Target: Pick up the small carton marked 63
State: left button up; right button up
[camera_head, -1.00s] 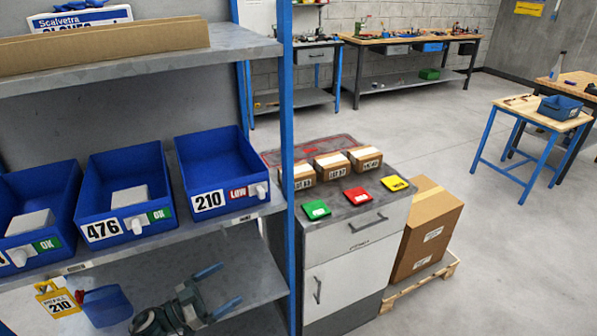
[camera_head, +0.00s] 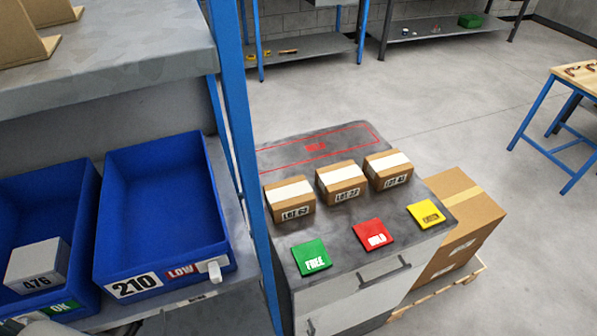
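Three small brown cartons with white tape stand in a row on the grey cabinet top (camera_head: 350,245). The left carton (camera_head: 290,199) has a label that seems to read LOT 63, though its last digit is small and hard to be sure of. The middle carton (camera_head: 341,181) and the right carton (camera_head: 388,170) carry other LOT labels, also hard to read. All three sit upright, with small gaps between them. Neither gripper's fingers show in the head view now.
Green FREE (camera_head: 311,257), red (camera_head: 373,233) and yellow (camera_head: 426,214) cards lie before the cartons. A red outlined area (camera_head: 330,143) lies behind. A blue shelf post (camera_head: 240,150) and blue bins (camera_head: 165,205) stand left. A large box (camera_head: 462,215) on a pallet stands right.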

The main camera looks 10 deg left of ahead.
aim_at(268, 202)
pick_arm(q)
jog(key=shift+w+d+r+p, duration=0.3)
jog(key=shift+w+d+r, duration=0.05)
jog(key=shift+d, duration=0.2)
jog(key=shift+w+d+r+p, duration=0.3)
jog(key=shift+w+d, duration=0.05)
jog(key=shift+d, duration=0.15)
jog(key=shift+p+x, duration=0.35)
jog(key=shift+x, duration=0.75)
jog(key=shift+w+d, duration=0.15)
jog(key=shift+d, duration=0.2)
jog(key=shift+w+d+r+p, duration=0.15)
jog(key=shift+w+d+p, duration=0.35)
jog(key=shift+p, duration=0.05)
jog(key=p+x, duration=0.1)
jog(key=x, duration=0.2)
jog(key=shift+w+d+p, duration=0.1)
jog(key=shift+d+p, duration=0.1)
jog(key=shift+p, duration=0.1)
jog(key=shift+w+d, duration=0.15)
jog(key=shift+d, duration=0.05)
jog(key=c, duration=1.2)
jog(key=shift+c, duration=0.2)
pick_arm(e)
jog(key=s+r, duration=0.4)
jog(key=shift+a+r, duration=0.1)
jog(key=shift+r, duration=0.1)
